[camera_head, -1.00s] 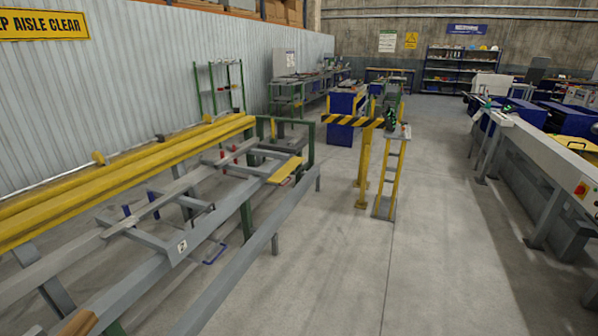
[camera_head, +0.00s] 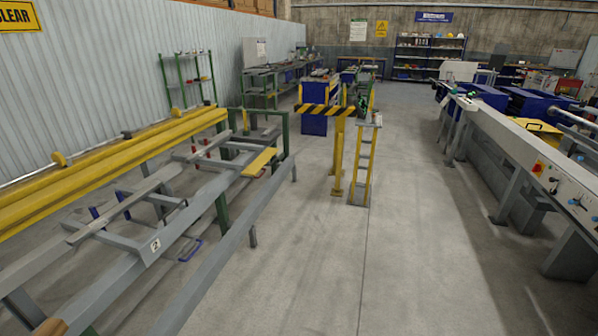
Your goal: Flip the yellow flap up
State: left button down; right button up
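A small flat yellow flap (camera_head: 259,162) lies at the far end of the grey runout table (camera_head: 187,232), in the left half of the head view. It looks about level with the frame, between the grey rail and a green post. Two long yellow beams (camera_head: 110,158) run along the table's wall side. Neither of my grippers shows in the view.
A yellow post with a black-striped arm (camera_head: 326,110) and a yellow stepladder-like stand (camera_head: 362,165) stand beyond the table. A long grey machine (camera_head: 520,150) lines the right. The concrete floor (camera_head: 390,260) between is clear.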

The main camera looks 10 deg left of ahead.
aim_at(263, 159)
jog(key=i, duration=4.4)
jog(key=i+u, duration=0.3)
